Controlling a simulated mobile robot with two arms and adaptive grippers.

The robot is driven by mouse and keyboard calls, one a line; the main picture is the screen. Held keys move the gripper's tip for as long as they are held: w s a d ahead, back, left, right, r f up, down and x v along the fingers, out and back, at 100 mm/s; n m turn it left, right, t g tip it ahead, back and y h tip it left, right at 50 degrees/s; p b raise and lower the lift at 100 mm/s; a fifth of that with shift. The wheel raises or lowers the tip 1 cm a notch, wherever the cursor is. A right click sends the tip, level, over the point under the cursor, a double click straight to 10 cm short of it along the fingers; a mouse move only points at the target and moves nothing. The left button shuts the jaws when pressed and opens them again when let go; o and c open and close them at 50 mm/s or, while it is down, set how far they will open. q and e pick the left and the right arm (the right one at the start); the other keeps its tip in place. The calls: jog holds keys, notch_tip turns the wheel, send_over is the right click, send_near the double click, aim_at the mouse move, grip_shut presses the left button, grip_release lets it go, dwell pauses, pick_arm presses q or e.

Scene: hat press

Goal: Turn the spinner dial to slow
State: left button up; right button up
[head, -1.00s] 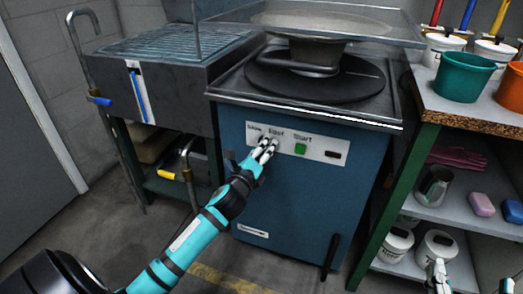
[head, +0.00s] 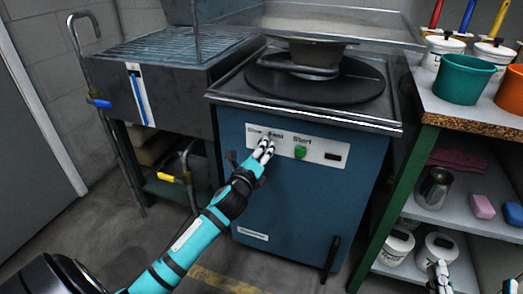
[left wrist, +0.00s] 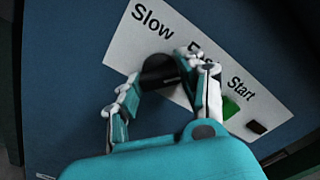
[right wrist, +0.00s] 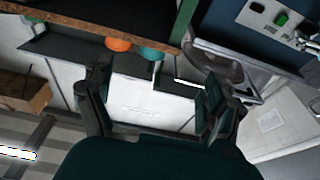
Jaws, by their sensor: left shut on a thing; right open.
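The black spinner dial (left wrist: 160,70) sits on the white control panel (left wrist: 120,50) between the printed words Slow and Fast, with part of Fast covered by a finger. My left gripper (left wrist: 165,88) is closed around the dial, one finger on each side. Which word the dial points at cannot be made out. In the head view my left gripper (head: 263,149) reaches the panel (head: 322,152) and hides the dial. My right gripper (right wrist: 158,95) is open and empty; its fingertips (head: 438,275) show at the bottom right of the head view.
A green Start button (head: 300,153) is right of the dial on the blue machine (head: 290,205). A black round plate (head: 320,82) lies on top. Shelves with pots and a green bucket (head: 463,77) stand at right, a metal sink (head: 165,70) at left.

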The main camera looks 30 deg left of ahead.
jog(key=s+d+f+g+h+p, duration=0.1)
jog(key=s+d+f+g+p, duration=0.1)
jog(key=f+g, duration=0.4)
jog(key=s+d+f+g+h+p, duration=0.1)
jog(key=s+f+g+h+p, duration=0.15)
jog(key=f, duration=0.55)
jog(key=s+d+f+g+h+p, duration=0.1)
jog(key=s+d+f+g+p, duration=0.1)
jog(key=s+g, duration=0.3)
jog(key=s+d+f+g+p, duration=0.2)
jog(key=s+g, duration=0.1)
jog(key=s, duration=0.4)
pick_arm(q)
jog(key=n+p, duration=0.1)
jog(key=n, duration=1.5)
jog(key=shift+f+p, duration=0.1)
jog(key=shift+p, duration=0.3)
pick_arm(e)
jog(key=x, duration=0.7)
jog(key=shift+f+m, duration=0.35)
jog(key=shift+m, duration=0.05)
jog(key=shift+s+g, duration=0.1)
jog(key=shift+g, duration=0.15)
jog(key=shift+d, duration=0.1)
pick_arm(q)
jog(key=o, duration=1.2)
jog(key=shift+c, duration=0.2)
